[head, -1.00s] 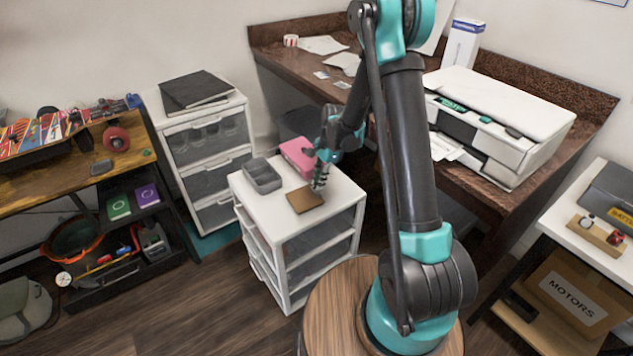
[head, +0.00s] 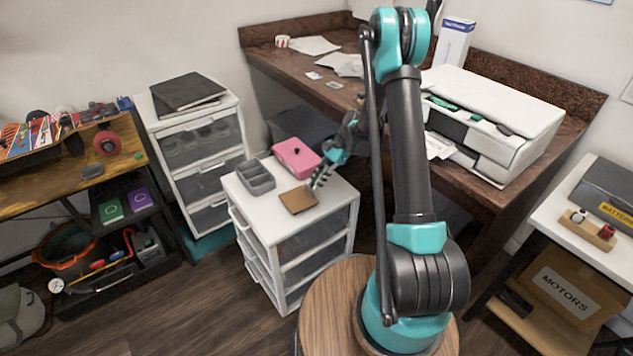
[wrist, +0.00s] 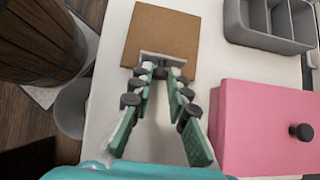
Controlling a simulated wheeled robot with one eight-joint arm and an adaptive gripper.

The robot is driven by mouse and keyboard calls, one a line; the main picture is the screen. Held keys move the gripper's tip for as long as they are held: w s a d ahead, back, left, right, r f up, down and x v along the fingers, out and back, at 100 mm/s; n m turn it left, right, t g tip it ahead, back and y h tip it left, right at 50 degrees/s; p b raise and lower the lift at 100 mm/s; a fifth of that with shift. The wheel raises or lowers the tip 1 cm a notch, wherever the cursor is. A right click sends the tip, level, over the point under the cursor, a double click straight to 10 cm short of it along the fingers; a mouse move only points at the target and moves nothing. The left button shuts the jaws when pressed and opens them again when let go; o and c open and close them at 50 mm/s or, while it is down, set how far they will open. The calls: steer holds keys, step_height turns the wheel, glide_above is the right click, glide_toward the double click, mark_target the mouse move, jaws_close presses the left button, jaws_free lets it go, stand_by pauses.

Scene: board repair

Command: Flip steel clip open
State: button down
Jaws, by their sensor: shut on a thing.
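A small brown clipboard (head: 298,201) lies flat on top of the white drawer unit. It also shows in the wrist view (wrist: 160,33). Its steel clip (wrist: 168,57) is a pale metal strip on the board edge nearest my gripper. My gripper (wrist: 161,71) has its fingertips together at the clip, closed on it. The fingertips hide part of the clip, and I cannot tell how far it is tilted. In the head view my gripper (head: 317,185) leans over the board's right edge, and the clip is too small to make out.
A pink box (head: 295,156) with a dark knob stands close beside my gripper. A grey divided tray (head: 256,178) is next to the board. The white drawer unit (head: 340,205) has some bare top to the right. A dark wooden desk with a printer (head: 500,105) stands behind my arm.

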steer(key=c, duration=1.5)
jaws_free()
steer(key=shift+o, duration=0.2)
steer(key=shift+r, duration=0.1)
steer(key=v, duration=1.1)
steer(key=shift+w+d+r, duration=0.2)
steer(key=shift+r, duration=0.1)
